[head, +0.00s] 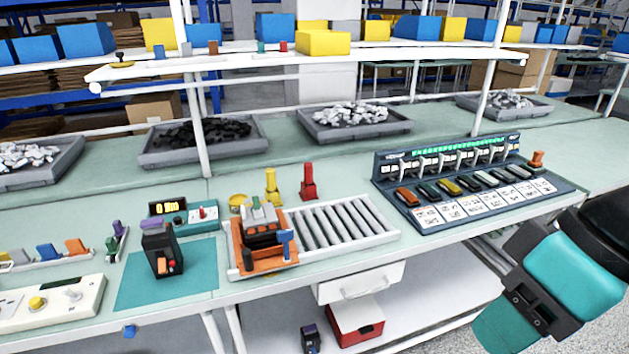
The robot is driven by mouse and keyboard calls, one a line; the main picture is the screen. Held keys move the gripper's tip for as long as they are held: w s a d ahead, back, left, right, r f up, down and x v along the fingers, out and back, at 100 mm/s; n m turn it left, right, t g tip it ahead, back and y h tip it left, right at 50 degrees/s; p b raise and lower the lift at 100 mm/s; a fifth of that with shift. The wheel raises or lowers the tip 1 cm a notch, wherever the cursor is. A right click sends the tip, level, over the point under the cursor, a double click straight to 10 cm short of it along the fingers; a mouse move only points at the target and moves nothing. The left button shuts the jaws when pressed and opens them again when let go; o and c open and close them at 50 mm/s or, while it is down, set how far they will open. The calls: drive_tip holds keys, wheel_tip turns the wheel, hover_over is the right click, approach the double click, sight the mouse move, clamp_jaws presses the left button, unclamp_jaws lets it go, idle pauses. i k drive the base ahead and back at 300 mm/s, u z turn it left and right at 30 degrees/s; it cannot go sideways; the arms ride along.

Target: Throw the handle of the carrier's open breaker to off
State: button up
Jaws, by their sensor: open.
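The carrier (262,256) is an orange tray on a short roller track near the front edge of the bench. A dark breaker with a pale top (262,227) sits in it, with a blue upright piece (286,243) at its front right. The breaker's handle is too small to make out, so I cannot tell its position. A second dark breaker (161,250) with a red part stands on a teal mat left of the track. Part of my teal and black arm shows at the lower right, apart from the carrier. My gripper's fingers do not show.
Empty rollers (345,222) lie right of the carrier. Yellow (271,187) and red (308,183) upright pieces stand behind the track. A meter (180,212) stands behind the mat. A sloped rack of breakers (470,180) stands to the right. A drawer (360,283) sticks out below the bench.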

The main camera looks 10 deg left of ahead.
sight(256, 199)
drive_tip(key=z, duration=0.3)
drive_tip(key=i, duration=0.75)
drive_tip(key=u, duration=0.6)
drive_tip(key=i, duration=0.55)
drive_tip(key=u, duration=0.55)
